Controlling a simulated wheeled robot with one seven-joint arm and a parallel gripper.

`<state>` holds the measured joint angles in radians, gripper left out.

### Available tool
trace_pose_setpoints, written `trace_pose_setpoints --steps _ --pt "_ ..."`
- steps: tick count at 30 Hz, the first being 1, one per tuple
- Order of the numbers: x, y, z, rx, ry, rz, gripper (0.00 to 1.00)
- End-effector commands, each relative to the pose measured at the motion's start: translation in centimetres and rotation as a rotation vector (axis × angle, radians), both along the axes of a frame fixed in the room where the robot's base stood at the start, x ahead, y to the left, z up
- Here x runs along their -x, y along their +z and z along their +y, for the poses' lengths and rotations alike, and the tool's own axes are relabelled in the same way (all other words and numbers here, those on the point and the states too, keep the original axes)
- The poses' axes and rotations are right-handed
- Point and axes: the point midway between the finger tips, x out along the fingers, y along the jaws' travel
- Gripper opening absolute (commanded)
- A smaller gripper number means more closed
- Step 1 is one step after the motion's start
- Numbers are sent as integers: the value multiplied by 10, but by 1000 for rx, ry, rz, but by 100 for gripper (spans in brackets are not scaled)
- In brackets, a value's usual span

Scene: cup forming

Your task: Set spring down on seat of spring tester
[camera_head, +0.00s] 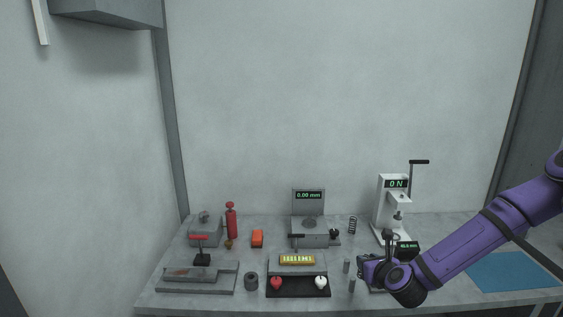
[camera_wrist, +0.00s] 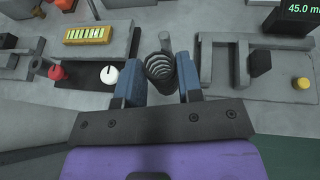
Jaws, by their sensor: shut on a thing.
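My gripper (camera_wrist: 158,78) is shut on a dark coil spring (camera_wrist: 160,68), whose coils show between the two blue fingers in the wrist view. In the head view my gripper (camera_head: 364,268) is low over the front right of the bench, and the spring in it cannot be made out. The white spring tester (camera_head: 383,205) stands behind and to the right of my gripper, with a black lever and a display reading 0 N. Its seat is small and low under the ram; I cannot make out its surface. Another coil spring (camera_head: 352,225) stands left of the tester.
A block with a green-lit display (camera_head: 408,247) stands close behind my wrist. A black tray (camera_head: 298,293) with red and white knobs is further left. A blue mat (camera_head: 510,271) lies at the right.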

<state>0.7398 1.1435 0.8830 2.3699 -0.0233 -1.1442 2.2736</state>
Motion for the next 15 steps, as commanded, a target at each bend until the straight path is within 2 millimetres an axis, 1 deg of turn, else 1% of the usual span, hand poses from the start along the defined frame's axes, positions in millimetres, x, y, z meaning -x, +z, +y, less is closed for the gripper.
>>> trace_pose_setpoints --steps 3,9,15 --pt "7 -12 -13 1 -49 4 8" --pt "19 -29 -34 2 -132 1 8" --pt "29 -39 -50 3 -188 -5 8"
